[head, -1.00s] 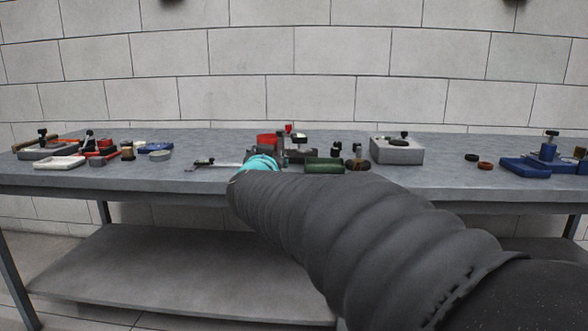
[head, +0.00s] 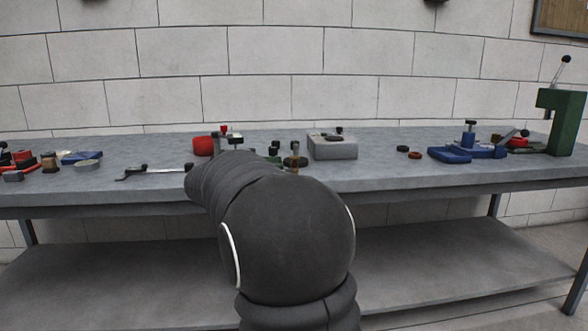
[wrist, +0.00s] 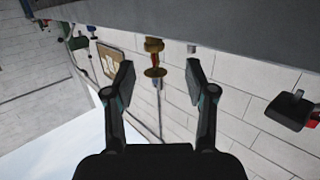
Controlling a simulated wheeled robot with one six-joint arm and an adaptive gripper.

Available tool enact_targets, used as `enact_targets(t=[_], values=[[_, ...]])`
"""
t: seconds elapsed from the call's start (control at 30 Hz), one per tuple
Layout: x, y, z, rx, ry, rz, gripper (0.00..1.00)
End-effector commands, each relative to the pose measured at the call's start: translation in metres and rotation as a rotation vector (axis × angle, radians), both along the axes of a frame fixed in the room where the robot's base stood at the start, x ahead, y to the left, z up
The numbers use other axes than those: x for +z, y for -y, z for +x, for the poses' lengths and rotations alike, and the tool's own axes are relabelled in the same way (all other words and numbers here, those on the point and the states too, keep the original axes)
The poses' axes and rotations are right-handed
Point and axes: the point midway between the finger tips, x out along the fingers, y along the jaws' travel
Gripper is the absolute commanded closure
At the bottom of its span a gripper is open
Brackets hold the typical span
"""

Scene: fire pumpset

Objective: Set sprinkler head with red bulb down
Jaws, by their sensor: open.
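The sprinkler head (wrist: 154,58) is a small brass piece with a red middle and a brass disc. In the wrist view, which is upside down, it appears upright with its base at the bench top (wrist: 240,32). My gripper (wrist: 158,80) is open, with one finger on each side of the sprinkler head and visible gaps between. I cannot tell whether the fingertips reach as far as it. My arm hides my gripper in the head view, and I cannot surely pick out the sprinkler head there.
Blue fixtures (head: 452,154) and a green press (head: 562,120) stand at the right. The bench (head: 375,172) is clear in front of the grey block.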

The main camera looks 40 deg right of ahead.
Motion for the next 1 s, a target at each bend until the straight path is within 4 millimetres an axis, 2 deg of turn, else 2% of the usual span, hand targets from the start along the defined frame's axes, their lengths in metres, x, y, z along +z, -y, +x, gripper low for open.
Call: enact_targets(t=[0.1, 0.37, 0.7, 0.93, 1.0], values=[[-0.003, 0.012, 0.002, -0.001, -0.001, 0.0, 0.44], [-0.005, 0.024, 0.003, -0.001, 0.0, 0.0, 0.44], [-0.012, 0.065, 0.007, 0.001, 0.001, -0.001, 0.44], [-0.012, 0.067, 0.008, 0.003, 0.0, 0.0, 0.44], [-0.012, 0.067, 0.008, 0.003, 0.0, 0.0, 0.62]])
